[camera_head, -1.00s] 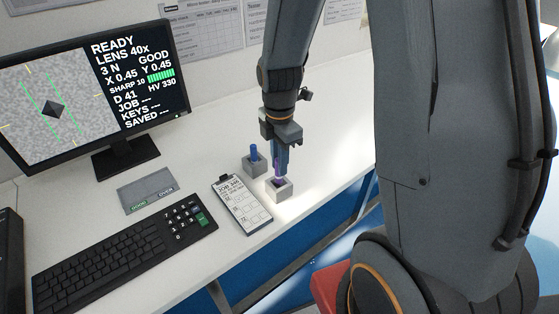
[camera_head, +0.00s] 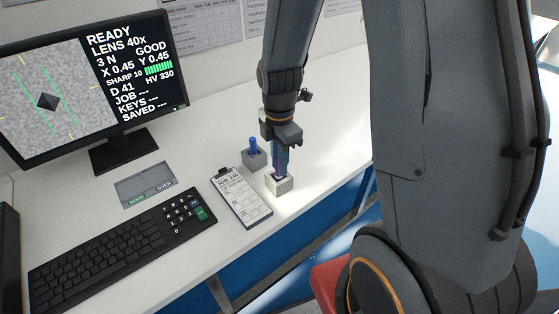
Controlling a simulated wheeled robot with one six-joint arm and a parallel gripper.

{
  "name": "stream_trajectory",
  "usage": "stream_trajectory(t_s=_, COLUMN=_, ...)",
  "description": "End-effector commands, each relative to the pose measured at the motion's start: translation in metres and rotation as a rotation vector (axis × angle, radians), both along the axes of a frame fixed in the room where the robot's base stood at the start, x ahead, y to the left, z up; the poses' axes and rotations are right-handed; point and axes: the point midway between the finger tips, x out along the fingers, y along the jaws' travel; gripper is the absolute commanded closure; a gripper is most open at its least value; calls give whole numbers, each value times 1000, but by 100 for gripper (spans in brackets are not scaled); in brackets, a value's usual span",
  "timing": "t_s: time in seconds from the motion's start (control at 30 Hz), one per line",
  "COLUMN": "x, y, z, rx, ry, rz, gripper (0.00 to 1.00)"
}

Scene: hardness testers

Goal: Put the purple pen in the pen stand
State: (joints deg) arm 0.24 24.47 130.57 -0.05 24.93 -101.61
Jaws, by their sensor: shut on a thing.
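My gripper (camera_head: 281,168) points down and is shut on the purple pen (camera_head: 277,168), which shows as a thin purple strip between the fingers. The pen is upright, and its lower end is at the opening of the front grey block-shaped stand (camera_head: 280,188). The fingertips are just above that stand's top. How deep the pen sits inside is hidden by the fingers and the rim. A second grey stand (camera_head: 254,162) is behind and to the left, with a blue pen (camera_head: 253,146) standing in it.
A clipboard (camera_head: 241,198) lies just left of the front stand. A black keyboard (camera_head: 115,245), a grey GOOD/OVER tray (camera_head: 145,190) and a monitor (camera_head: 90,85) are further left. The bench's front edge is close to the front stand. Bare bench (camera_head: 215,125) lies behind the stands.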

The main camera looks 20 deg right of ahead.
Motion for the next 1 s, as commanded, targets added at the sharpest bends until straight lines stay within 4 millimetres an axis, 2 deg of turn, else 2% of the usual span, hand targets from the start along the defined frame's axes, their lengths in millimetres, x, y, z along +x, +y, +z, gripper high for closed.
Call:
stream_trajectory(t_s=0.23, x=0, y=0, z=-8, rx=0, ry=1, rz=0, gripper=100)
stream_trajectory(t_s=0.27, x=0, y=0, z=-7, rx=0, ry=1, rz=0, gripper=80)
stream_trajectory(t_s=0.37, x=0, y=0, z=-7, rx=0, ry=1, rz=0, gripper=64)
stream_trajectory(t_s=0.4, x=0, y=0, z=-7, rx=0, ry=1, rz=0, gripper=62)
stream_trajectory(t_s=0.77, x=1, y=0, z=-1, rx=0, ry=-2, rz=0, gripper=62)
stream_trajectory(t_s=1.0, x=1, y=0, z=30, rx=0, ry=-4, rz=0, gripper=62)
